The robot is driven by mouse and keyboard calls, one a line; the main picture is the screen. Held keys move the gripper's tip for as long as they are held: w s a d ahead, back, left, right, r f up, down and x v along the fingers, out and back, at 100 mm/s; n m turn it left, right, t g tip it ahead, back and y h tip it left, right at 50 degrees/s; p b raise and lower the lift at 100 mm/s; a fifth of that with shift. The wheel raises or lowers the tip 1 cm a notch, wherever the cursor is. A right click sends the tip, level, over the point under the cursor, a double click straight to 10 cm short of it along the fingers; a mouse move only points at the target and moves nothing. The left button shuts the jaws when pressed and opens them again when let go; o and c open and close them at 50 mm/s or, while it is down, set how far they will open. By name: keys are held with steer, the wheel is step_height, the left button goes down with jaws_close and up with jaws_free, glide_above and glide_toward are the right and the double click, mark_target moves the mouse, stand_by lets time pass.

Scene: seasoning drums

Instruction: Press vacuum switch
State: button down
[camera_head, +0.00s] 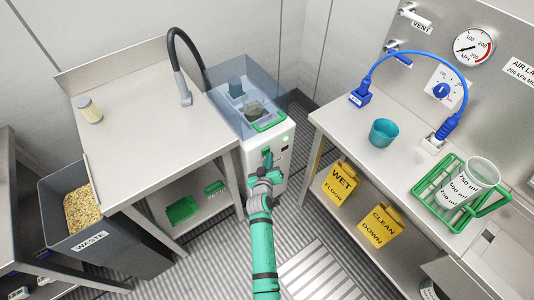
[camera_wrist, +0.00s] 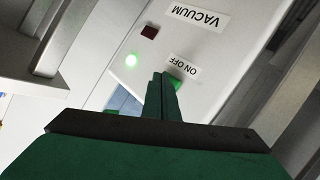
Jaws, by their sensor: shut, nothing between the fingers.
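The vacuum unit (camera_head: 283,133) is a white cabinet with a clear bluish box on top, between the two benches in the head view. Its front panel in the wrist view carries a VACUUM label (camera_wrist: 200,17) and an ON OFF label (camera_wrist: 184,65). A green switch (camera_wrist: 178,80) shows partly beside the ON OFF label, the rest hidden by my fingers. My gripper (camera_wrist: 162,79) is shut and empty, its tips at the switch; I cannot tell whether they touch it. My gripper (camera_head: 267,155) reaches the panel in the head view.
A grey waste bin (camera_head: 62,203) stands left. The right bench (camera_head: 345,120) holds a teal cup (camera_head: 383,132) and a green rack (camera_head: 430,190). Ribbed floor lies between the benches.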

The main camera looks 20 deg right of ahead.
steer(key=shift+w+a, duration=0.15)
steer(key=shift+w, duration=0.3)
steer(key=shift+s, duration=0.45)
steer(key=s+d, duration=0.2)
steer(key=s, duration=0.3)
steer(key=shift+s+d, duration=0.2)
steer(key=shift+s, duration=0.15)
stand_by(0.3)
stand_by(0.4)
